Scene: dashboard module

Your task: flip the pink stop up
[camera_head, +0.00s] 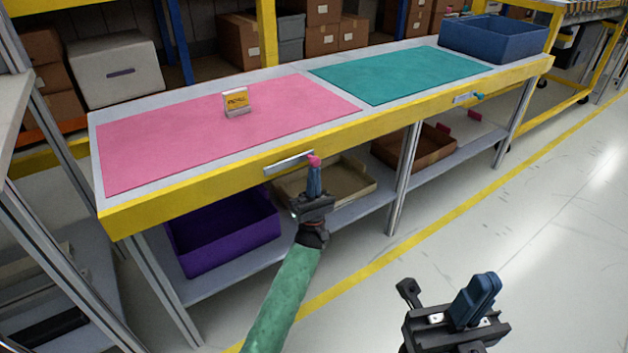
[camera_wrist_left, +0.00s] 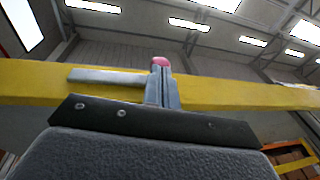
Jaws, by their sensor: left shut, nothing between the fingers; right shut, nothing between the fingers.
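The pink stop shows as a pink knob (camera_head: 313,160) at the right end of a silver plate (camera_head: 288,165) on the table's yellow front edge. The knob (camera_wrist_left: 160,62) and plate (camera_wrist_left: 105,77) also show in the left wrist view. My left gripper (camera_head: 314,174) is shut and empty, its blue fingers pointing up directly below the knob. In the left wrist view its fingertips (camera_wrist_left: 161,82) partly overlap the knob; I cannot tell whether they touch. My right gripper (camera_head: 486,282) is shut and empty, low at the right, away from the table.
A pink mat (camera_head: 190,135) with a small sign (camera_head: 236,102) and a teal mat (camera_head: 395,75) cover the table. A teal knob (camera_head: 479,97) sits farther right along the edge. A blue bin (camera_head: 495,38) stands at the far end. A purple bin (camera_head: 225,245) is on the lower shelf.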

